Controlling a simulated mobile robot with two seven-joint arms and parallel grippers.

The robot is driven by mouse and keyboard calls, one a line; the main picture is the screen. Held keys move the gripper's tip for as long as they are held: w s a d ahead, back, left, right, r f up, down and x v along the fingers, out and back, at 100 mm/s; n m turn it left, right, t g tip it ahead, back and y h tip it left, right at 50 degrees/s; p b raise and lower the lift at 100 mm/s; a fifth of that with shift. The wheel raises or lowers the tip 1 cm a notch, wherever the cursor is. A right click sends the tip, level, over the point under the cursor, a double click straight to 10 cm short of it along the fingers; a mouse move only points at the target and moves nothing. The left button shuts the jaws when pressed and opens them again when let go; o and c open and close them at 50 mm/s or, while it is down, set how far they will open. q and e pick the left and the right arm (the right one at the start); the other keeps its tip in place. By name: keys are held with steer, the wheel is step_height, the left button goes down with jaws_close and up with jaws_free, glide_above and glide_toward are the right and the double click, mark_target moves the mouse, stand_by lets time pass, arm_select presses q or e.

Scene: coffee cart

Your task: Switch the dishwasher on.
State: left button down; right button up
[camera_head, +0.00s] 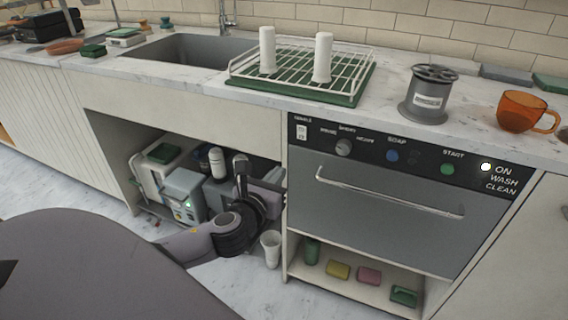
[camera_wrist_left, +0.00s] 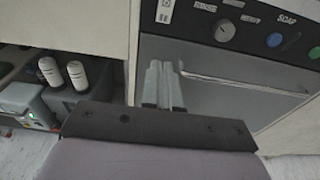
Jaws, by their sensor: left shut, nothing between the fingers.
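The dishwasher (camera_head: 375,211) is built in under the counter, with its door shut and a long bar handle. Its black panel has a white rocker switch (camera_head: 301,132) at the left end, a grey knob (camera_head: 343,147), a blue soap button (camera_head: 392,156) and a green start button (camera_head: 447,169). The lamp (camera_head: 486,167) beside "ON" is lit. My left gripper (camera_head: 283,190) is at the dishwasher's left edge, below the switch. In the left wrist view its fingers (camera_wrist_left: 163,85) are together and empty, below the switch (camera_wrist_left: 165,11). My right gripper is not in view.
An open bay at left holds boxes and bottles. A white cup (camera_head: 271,248) stands on the floor below my gripper.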

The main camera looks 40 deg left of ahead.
arm_select(q)
steer(key=shift+f+v, duration=0.2)
steer(key=shift+v, duration=0.75)
steer(key=shift+s+d+f, duration=0.1)
steer(key=s+d+f+n+g+h, duration=0.3)
steer(key=s+d+f+n, duration=0.5)
steer(key=n, duration=0.7)
steer(key=s+d+f+n+g+h, duration=0.3)
steer(key=s+d+f+n, duration=0.5)
steer(key=n, duration=0.6)
step_height(320, 180, up, 8)
steer(key=a+n+p, duration=0.2)
steer(key=p, duration=1)
steer(key=shift+s+a, duration=0.25)
steer(key=shift+s, duration=0.1)
